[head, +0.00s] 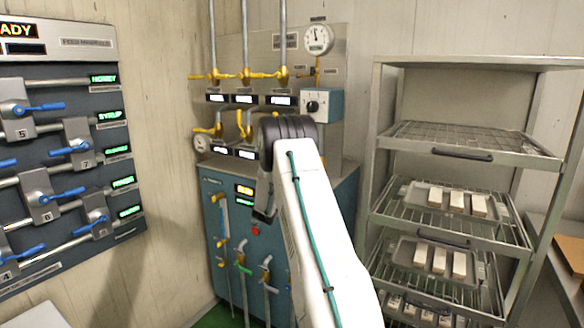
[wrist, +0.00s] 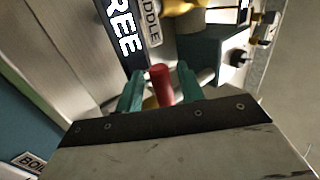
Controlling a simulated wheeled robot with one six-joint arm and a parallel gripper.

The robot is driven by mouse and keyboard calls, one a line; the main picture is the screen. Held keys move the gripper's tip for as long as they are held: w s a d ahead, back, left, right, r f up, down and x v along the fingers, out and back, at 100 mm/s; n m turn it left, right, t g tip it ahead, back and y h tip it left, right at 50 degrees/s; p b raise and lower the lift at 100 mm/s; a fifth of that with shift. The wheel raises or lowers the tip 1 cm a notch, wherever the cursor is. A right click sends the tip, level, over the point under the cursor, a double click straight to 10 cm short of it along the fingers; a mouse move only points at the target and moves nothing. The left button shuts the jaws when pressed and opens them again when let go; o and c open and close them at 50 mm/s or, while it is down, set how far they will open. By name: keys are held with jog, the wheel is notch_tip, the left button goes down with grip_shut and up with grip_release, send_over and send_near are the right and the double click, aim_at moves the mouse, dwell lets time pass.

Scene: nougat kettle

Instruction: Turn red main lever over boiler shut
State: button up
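The red lever (wrist: 161,84) shows in the wrist view as a short rounded red grip, with a bit of yellow at its base. My gripper (wrist: 160,78) has its two green fingers on either side of it, with a narrow gap showing on both sides, so it looks open around the lever. I cannot tell how deep the lever sits between the fingers. In the head view my white arm covers the lever and most of the gripper. The teal boiler cabinet (head: 232,200) stands below and behind the arm.
Yellow valve levers (head: 246,76) on pipes line the wall panel. A dial gauge (head: 318,39) and a blue knob box (head: 322,105) are near the arm. A lit "REE" display (wrist: 124,35) is close to the fingers. A tray rack (head: 476,62) stands right; a blue-lever manifold (head: 75,75) left.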

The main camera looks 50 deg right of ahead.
jog(key=w+v, duration=0.1)
jog(key=v, duration=0.6)
jog(key=shift+s+a+f, duration=0.25)
jog(key=shift+s+a, duration=0.15)
jog(key=shift+s, duration=0.15)
